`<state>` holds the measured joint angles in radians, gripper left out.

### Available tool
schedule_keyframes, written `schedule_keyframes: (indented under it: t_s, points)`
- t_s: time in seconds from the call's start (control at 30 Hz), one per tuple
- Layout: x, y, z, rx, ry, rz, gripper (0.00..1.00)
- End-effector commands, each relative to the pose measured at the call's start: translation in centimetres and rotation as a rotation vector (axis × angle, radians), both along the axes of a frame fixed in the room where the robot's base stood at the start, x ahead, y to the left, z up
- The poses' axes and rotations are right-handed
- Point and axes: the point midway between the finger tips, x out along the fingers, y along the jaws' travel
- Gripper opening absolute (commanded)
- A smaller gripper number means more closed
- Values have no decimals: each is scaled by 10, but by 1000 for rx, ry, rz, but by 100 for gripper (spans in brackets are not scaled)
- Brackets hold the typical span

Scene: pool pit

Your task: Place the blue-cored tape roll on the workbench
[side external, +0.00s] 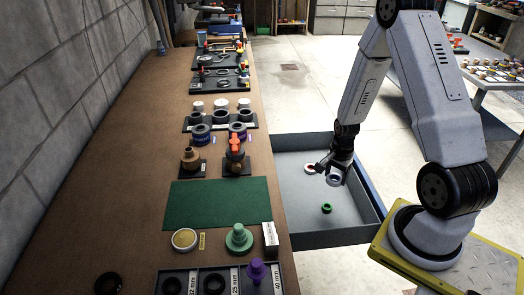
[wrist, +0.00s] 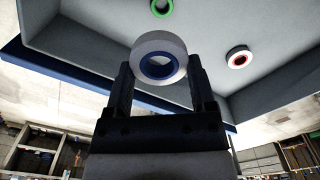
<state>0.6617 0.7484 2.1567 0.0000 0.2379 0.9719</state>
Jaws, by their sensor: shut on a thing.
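The blue-cored tape roll (wrist: 178,47) is a white ring with a blue inner core, held between the two fingers of my gripper (wrist: 160,78) in the wrist view. In the side external view my gripper (side external: 336,178) is over the open grey drawer, shut on the roll, which shows only as a small pale shape at the fingertips. The workbench (side external: 120,150) is the long brown top to the left of the drawer, apart from my gripper.
The drawer (side external: 335,237) holds a green-cored ring (side external: 326,208) and a white roll with a red core (side external: 310,169). A green mat (side external: 218,204) on the bench is bare. Fittings, labelled trays and a white box (side external: 270,238) stand around it. The bench's left side is mostly clear.

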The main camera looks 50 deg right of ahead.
Motion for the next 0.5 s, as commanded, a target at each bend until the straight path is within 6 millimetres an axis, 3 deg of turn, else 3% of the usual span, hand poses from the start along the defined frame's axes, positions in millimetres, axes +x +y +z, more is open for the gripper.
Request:
schedule_keyframes:
  t_s: [0.27,0.5]
  points:
    - [41,33,27,-4,-5,338,17]
    - [78,80,59,-4,-5,735,17]
